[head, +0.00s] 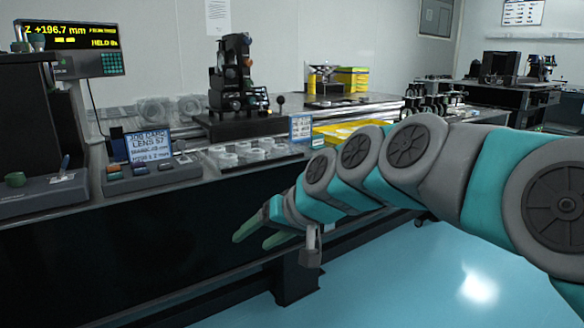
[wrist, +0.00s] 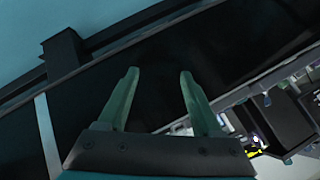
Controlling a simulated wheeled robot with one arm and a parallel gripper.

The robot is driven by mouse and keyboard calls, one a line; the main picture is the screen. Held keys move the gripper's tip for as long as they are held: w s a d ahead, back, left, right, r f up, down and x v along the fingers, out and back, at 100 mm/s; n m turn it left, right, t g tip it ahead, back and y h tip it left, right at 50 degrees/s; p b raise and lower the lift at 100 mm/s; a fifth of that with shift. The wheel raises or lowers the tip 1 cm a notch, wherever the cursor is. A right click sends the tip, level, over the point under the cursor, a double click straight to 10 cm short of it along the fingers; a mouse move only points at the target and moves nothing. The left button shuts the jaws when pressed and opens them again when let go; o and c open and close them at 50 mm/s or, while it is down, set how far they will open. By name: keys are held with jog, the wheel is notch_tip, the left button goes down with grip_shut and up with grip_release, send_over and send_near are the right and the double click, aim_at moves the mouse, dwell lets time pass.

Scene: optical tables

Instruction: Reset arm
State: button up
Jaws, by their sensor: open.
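My gripper (head: 254,233) is at the end of my outstretched teal and grey arm, in front of the optical table's dark front side (head: 120,255) and below its top. In the wrist view my gripper (wrist: 158,95) shows two green fingers spread apart with nothing between them. The dark table side (wrist: 240,50) lies beyond the fingers. I cannot tell how far the fingertips are from it.
On the table stand a job card display (head: 147,145), a tray of lenses (head: 250,153), a black optical stage (head: 233,80) and a readout (head: 87,50). A yellow tray (head: 345,132) lies farther back. The blue floor (head: 450,265) at right is clear.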

jog(key=s+d+f+g+h, duration=0.2)
jog(key=s+d+f, duration=0.3)
jog(key=s, duration=0.5)
jog(key=s+d+f+m+g+h+p, duration=0.1)
jog(key=s+d+f+g+h, duration=0.1)
jog(key=s+d+f, duration=0.4)
jog(key=s+d+f+m+g+h, duration=0.1)
jog(key=s+d+f+g+h, duration=0.2)
jog(key=s+d, duration=0.7)
jog(key=s+f, duration=0.2)
jog(key=s, duration=0.1)
jog(key=shift+s+d+f+h+p, duration=0.15)
jog(key=shift+s+f+h+p, duration=0.15)
jog(key=shift+s+f+p, duration=0.1)
